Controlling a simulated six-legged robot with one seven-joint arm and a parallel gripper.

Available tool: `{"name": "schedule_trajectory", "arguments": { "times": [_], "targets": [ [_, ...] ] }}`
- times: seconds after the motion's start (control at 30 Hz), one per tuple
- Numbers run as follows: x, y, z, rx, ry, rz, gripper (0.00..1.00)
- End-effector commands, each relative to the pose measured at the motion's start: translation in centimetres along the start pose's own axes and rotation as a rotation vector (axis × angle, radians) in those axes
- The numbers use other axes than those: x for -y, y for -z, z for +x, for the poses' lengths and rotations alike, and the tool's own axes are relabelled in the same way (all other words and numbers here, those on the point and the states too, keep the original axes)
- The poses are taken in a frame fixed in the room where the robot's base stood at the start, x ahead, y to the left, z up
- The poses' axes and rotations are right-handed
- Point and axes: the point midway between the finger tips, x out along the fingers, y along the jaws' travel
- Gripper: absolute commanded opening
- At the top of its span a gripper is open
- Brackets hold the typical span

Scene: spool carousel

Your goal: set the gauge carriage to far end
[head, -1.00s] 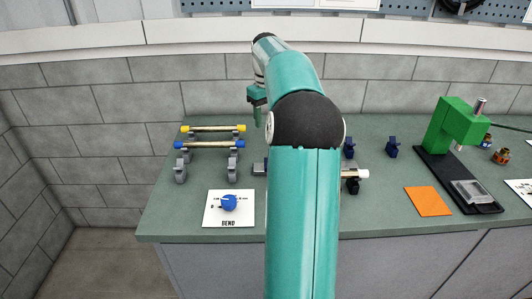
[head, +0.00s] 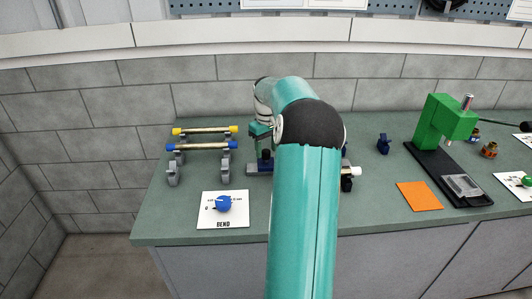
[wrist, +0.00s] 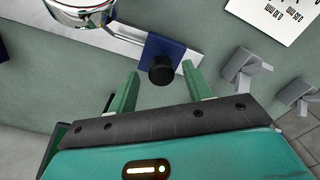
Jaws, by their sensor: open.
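The gauge carriage (wrist: 176,47) shows in the wrist view as a dark blue block with a round black knob (wrist: 161,70), sitting on a flat grey rail (wrist: 204,62). My gripper (wrist: 160,72) is open. Its two green fingers stand either side of the knob in the picture, with gaps on both sides; I cannot tell their height against it. In the head view my gripper (head: 264,148) is low over the left end of the rail (head: 253,169). My arm hides most of the rail and the carriage there.
A chrome cylinder (wrist: 83,10) stands by the rail. Left of it are a rack with yellow-ended (head: 205,130) and blue-ended (head: 202,146) rods and a BEND card with a blue knob (head: 223,204). An orange square (head: 419,196) and a green press (head: 445,120) are to the right.

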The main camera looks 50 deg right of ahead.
Motion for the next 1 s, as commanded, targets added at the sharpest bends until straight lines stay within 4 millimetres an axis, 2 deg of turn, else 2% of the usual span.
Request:
{"name": "schedule_trajectory", "arguments": {
  "times": [0.1,0.2,0.47,0.57,0.73,1.0],
  "targets": [
    [0.1,0.1,1.5,0.001,0.002,0.0,0.5],
    [0.2,0.1,2.1,0.0,0.001,0.0,0.5],
    [0.1,0.1,2.2,-0.001,0.0,0.0,0.5],
    [0.1,0.1,2.2,-0.001,0.0,0.0,0.35],
    [0.1,0.1,2.2,-0.001,0.0,0.0,0.01],
    [-0.4,-0.2,2.2,-0.001,0.0,0.001,0.0]
  ]
}}
